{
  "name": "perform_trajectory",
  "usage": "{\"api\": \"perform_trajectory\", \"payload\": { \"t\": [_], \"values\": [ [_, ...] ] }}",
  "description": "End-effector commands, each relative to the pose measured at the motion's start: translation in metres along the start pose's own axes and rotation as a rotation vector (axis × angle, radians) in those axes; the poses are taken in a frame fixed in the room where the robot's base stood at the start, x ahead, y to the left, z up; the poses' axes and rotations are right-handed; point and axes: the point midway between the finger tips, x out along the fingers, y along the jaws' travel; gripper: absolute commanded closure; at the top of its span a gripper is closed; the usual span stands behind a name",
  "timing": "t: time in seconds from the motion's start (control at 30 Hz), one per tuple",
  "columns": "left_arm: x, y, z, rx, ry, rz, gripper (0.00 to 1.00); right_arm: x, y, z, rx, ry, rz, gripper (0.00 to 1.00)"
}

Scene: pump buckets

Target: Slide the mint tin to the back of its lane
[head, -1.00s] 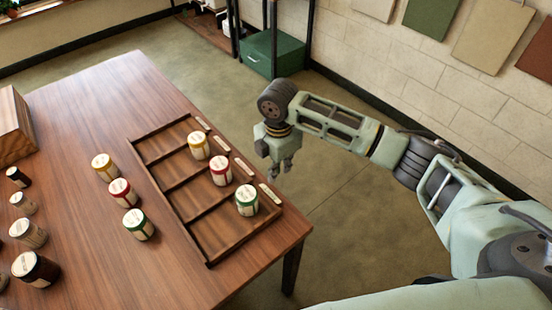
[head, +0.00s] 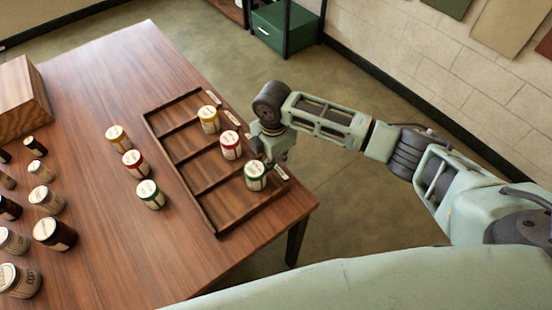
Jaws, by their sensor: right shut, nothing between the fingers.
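The mint tin is probably the green-banded tin (head: 256,177); its label is too small to read. It stands upright in the nearest lane of the wooden lane tray (head: 216,228), at the lane's right, label-strip end. My right gripper (head: 271,164) is shut and empty, pointing down just beyond the green tin at the tray's right edge. Its fingertips are partly hidden by the tin, and I cannot tell whether they touch it. My left gripper is not in view.
A yellow tin (head: 208,119) and a red tin (head: 231,145) stand in the tray's farther lanes. Yellow, red and green tins (head: 151,195) stand left of the tray. Several jars and a wooden box (head: 22,98) are farther left. The green tin's lane is clear to its left.

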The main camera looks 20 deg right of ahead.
Motion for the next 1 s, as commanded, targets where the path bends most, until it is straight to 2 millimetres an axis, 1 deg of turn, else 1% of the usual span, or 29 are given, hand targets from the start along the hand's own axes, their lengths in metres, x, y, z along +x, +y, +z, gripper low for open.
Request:
{"api": "perform_trajectory", "payload": {
  "t": [0.03, 0.07, 0.2, 0.3, 0.4, 0.53, 0.87, 1.0],
  "values": [
    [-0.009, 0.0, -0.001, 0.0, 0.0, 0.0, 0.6, -0.004, 0.0, -0.012, -0.005, 0.005, -0.002, 1.0],
    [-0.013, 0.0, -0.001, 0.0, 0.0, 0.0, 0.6, -0.005, 0.0, -0.019, -0.005, 0.005, -0.002, 1.0],
    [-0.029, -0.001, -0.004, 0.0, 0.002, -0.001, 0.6, -0.006, 0.0, -0.057, -0.006, 0.007, -0.003, 1.0],
    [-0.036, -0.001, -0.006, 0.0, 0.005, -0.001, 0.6, -0.004, 0.0, -0.078, -0.004, 0.005, -0.002, 1.0],
    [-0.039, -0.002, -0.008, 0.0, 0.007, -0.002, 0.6, -0.003, 0.0, -0.092, -0.002, 0.003, -0.002, 1.0],
    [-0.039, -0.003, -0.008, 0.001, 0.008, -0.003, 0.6, -0.001, 0.0, -0.099, 0.0, 0.002, -0.001, 1.0],
    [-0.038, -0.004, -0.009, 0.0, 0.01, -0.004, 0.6, -0.001, 0.0, -0.098, 0.0, 0.002, 0.0, 1.0],
    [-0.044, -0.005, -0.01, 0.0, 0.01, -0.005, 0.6, -0.002, -0.002, -0.095, 0.002, 0.002, -0.001, 1.0]
  ]
}}
